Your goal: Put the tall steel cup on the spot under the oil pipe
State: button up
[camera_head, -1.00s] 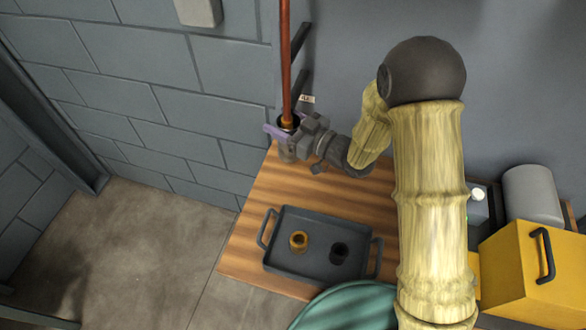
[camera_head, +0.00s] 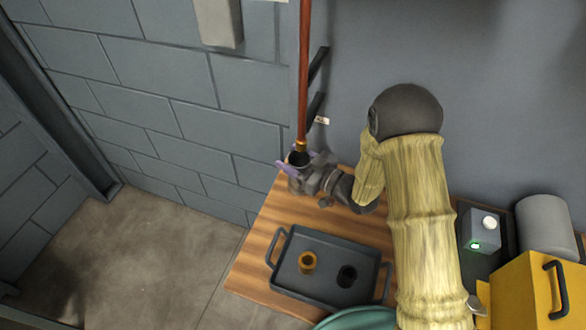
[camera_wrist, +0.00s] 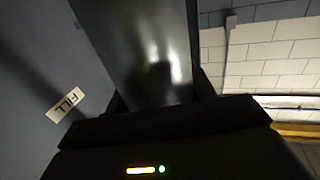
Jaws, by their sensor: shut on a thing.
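My gripper (camera_head: 296,169), with purple fingers, is shut on the tall steel cup (camera_head: 299,158). The cup's dark mouth faces up, just below the brass end of the copper oil pipe (camera_head: 304,80). In the wrist view the cup (camera_wrist: 150,50) is a large, shiny dark wall that fills the upper middle. The spot under the pipe is hidden behind the cup and my gripper. I cannot tell whether the cup's base touches the wooden table (camera_head: 258,250).
A dark tray (camera_head: 325,240) with a brass cup (camera_head: 307,262) and a black cup (camera_head: 347,276) stands in front. At the right are a yellow box (camera_head: 520,290), a grey cylinder (camera_head: 546,228) and a small device with a green light (camera_head: 477,232). A "FILL" label (camera_wrist: 65,103) is on the wall.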

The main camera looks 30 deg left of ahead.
jog(key=shift+w+d, duration=0.1)
notch_tip(320, 180, down, 4)
jog(key=shift+r, duration=0.15)
jog(key=shift+f, duration=0.2)
jog(key=shift+f, duration=0.15)
jog(key=o, duration=1.3)
jog(key=shift+s, duration=0.2)
jog(key=shift+w, duration=0.1)
